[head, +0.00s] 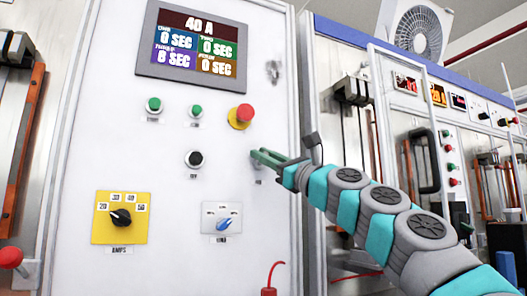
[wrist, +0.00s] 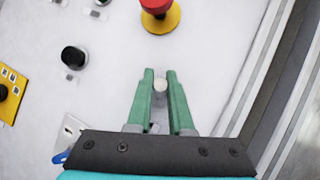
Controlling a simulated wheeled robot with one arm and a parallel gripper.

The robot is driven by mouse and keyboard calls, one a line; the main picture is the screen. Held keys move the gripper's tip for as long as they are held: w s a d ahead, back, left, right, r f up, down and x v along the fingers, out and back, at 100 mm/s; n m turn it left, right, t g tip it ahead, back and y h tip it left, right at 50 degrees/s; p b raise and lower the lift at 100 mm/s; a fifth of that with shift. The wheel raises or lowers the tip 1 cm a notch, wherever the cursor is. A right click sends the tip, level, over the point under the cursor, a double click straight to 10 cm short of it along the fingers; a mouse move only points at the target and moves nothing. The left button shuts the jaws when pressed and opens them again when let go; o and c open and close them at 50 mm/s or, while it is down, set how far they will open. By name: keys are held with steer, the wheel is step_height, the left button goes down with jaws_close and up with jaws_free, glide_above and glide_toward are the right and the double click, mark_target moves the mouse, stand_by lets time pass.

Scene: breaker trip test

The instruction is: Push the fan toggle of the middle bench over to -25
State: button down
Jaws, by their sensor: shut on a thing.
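The bench's white front panel (head: 165,160) fills the middle of the head view. My gripper (head: 263,156) reaches in from the right and touches the panel's right part, below and right of the red emergency button. In the wrist view, my gripper (wrist: 160,88) has its green fingers on either side of a small round grey toggle (wrist: 160,81), shut on its tip. The toggle is hidden behind the fingers in the head view. A small label, too small to read, shows just below the fingers there. The toggle's lean cannot be told.
The red emergency button (head: 243,113) on its yellow base is close above my fingers. A black knob (head: 194,158) is to the left, a blue rotary switch (head: 223,224) below, and a yellow amps dial (head: 122,217) lower left. Another bench (head: 440,140) stands right.

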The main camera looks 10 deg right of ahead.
steer(key=shift+s+d+f+b, duration=0.1)
steer(key=shift+d+f+b, duration=0.05)
steer(key=shift+f+b, duration=0.2)
steer(key=shift+f+n+t+y+b, duration=0.1)
steer(key=shift+n+t+y+b, duration=0.2)
steer(key=shift+y+b, duration=0.3)
steer(key=shift+b, duration=0.45)
steer(key=c, duration=1.1)
jaws_free()
steer(key=shift+s, duration=0.15)
steer(key=b+v, duration=0.1)
steer(key=v, duration=0.6)
steer(key=shift+d+f, duration=0.15)
steer(key=shift+f, duration=0.05)
steer(key=shift+s, duration=0.15)
